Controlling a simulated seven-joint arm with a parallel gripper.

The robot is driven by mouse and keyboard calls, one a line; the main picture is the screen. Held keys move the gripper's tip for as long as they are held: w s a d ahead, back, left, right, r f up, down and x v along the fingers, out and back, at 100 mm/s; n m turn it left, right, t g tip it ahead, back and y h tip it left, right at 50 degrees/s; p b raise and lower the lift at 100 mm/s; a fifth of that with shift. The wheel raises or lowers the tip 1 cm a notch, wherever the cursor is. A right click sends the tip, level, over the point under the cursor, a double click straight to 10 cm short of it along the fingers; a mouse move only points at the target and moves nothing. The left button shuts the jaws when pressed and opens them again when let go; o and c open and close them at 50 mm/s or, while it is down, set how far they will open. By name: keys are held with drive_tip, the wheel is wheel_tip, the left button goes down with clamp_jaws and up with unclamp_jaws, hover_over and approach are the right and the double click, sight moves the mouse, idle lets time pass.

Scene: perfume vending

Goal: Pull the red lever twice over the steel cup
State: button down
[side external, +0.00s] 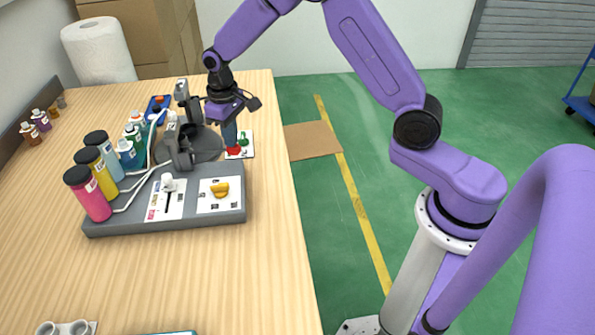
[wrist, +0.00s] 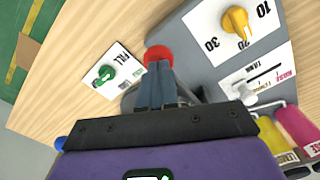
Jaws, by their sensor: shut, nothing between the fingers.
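The red lever's round knob (side external: 234,151) is at the right edge of the dispenser, just below my fingertips. In the wrist view the red knob (wrist: 157,54) shows directly beyond the finger ends. My gripper (side external: 231,143) points down with its fingers together and nothing between them; in the wrist view the fingertips (wrist: 160,72) overlap the knob's lower edge. I cannot tell whether they touch it. I cannot make out the steel cup clearly; the arm and fingers cover part of the round grey turntable (side external: 208,152).
A green knob (wrist: 105,73) on a FILL card is beside the red one. A yellow dial (side external: 220,189) and a white slider (side external: 168,182) are on the grey base (side external: 130,224). Several coloured bottles (side external: 104,157) with tubes stand left. The table's front is mostly clear.

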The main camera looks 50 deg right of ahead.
wheel_tip(320, 180, up, 7)
idle(0.8)
drive_tip(key=shift+r, duration=0.1)
idle(0.9)
drive_tip(key=shift+f, duration=1.5)
drive_tip(key=shift+f, duration=0.1)
idle(1.5)
drive_tip(key=shift+f, duration=2.95)
